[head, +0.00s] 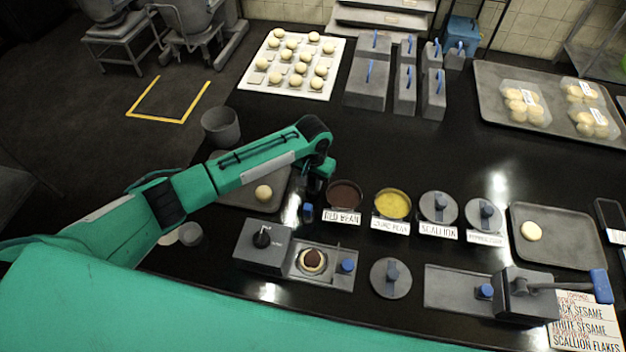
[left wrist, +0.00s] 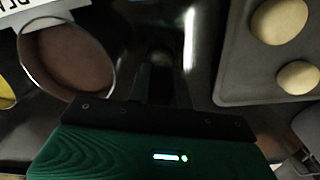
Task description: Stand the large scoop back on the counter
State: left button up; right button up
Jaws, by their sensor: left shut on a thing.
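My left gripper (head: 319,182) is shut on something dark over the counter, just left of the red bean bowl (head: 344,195). I take the held thing to be the large scoop, but the gripper and shadow hide most of it. In the left wrist view a dark, blurred shape (left wrist: 160,62) sits between the fingers, beside the red bean bowl (left wrist: 68,60). A small blue-topped item (head: 307,211) stands on the black counter (head: 440,150) just below the gripper; I cannot tell whether it is part of a scoop. My right gripper is not in view.
A tray with a dough ball (head: 263,192) lies left of the gripper. A yellow filling bowl (head: 393,204) and lidded pots (head: 438,208) stand to the right. A grey press station (head: 262,245) with a filled dough piece (head: 312,260) is in front.

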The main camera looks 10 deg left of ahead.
pick_arm(q)
jog(key=shift+f, duration=0.35)
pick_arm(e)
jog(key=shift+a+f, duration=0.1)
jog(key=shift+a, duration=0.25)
pick_arm(q)
jog(key=o, duration=1)
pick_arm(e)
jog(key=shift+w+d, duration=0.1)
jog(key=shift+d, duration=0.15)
pick_arm(q)
jog(key=shift+r, duration=0.2)
notch_tip(320, 180, up, 12)
jog(key=b, duration=0.3)
jog(key=shift+r, duration=0.7)
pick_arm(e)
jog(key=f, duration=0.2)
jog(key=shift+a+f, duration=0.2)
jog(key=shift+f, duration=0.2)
